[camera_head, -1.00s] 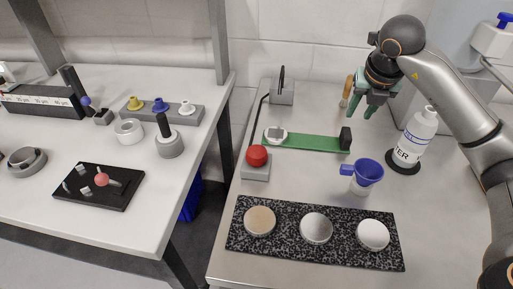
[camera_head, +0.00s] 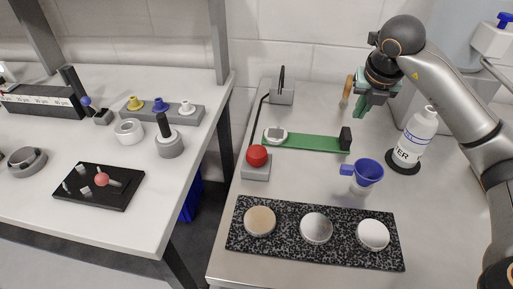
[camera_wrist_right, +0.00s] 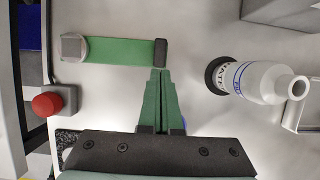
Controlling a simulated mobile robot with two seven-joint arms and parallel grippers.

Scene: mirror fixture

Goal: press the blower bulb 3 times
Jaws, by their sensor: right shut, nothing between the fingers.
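The blower bulb (camera_head: 257,155) is a red ball on a grey block at the left side of the steel table; it also shows in the right wrist view (camera_wrist_right: 46,104). A dark tube runs from its block back to a grey stand (camera_head: 282,95). A green rail (camera_head: 312,142) lies beside the bulb, with a small round mirror-like piece (camera_head: 276,136) at its left end. My right gripper (camera_head: 360,114) is shut and empty above the table, beyond the rail's right end and well to the right of the bulb. Its closed fingers show in the wrist view (camera_wrist_right: 161,75). My left gripper is out of view.
A white bottle (camera_head: 414,138) and a cup with a blue funnel (camera_head: 368,173) stand at the right. A speckled slab (camera_head: 287,222) with 3 discs lies in front. A wooden-handled tool (camera_head: 347,88) stands behind. Another table (camera_head: 60,218) is at left.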

